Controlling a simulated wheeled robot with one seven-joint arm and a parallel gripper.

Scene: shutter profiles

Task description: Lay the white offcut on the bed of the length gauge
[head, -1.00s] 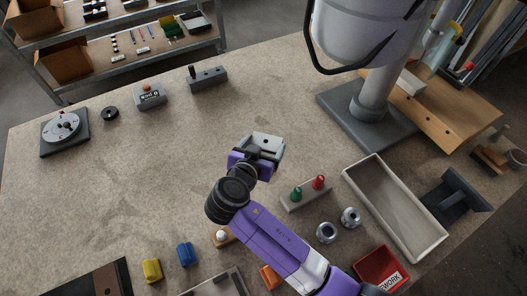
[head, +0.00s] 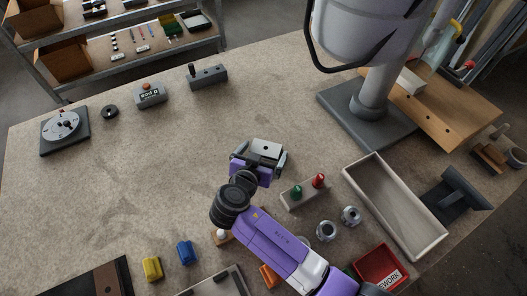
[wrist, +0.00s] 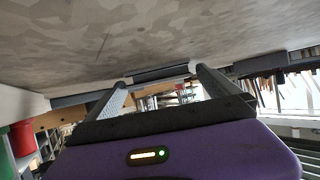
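A pale grey-white piece with a dark spot on its top, which I take for the white offcut (head: 268,145), sits between the fingers of my gripper (head: 262,153), above the middle of the bench. In the wrist view my gripper (wrist: 162,76) has its fingers well apart. A bar (wrist: 160,73) with a shaded face and a light edge spans their tips. I cannot surely tell which thing is the length gauge. A grey fixture with dark rails (head: 222,283) is cut off at the bottom edge.
A red and green button box (head: 304,193), two metal rings, a pale tray (head: 382,205) and a red bin (head: 381,268) lie to the right. A white machine stands at the back on a dark base (head: 352,125). A dial (head: 64,128) stands far left. The left-middle bench is clear.

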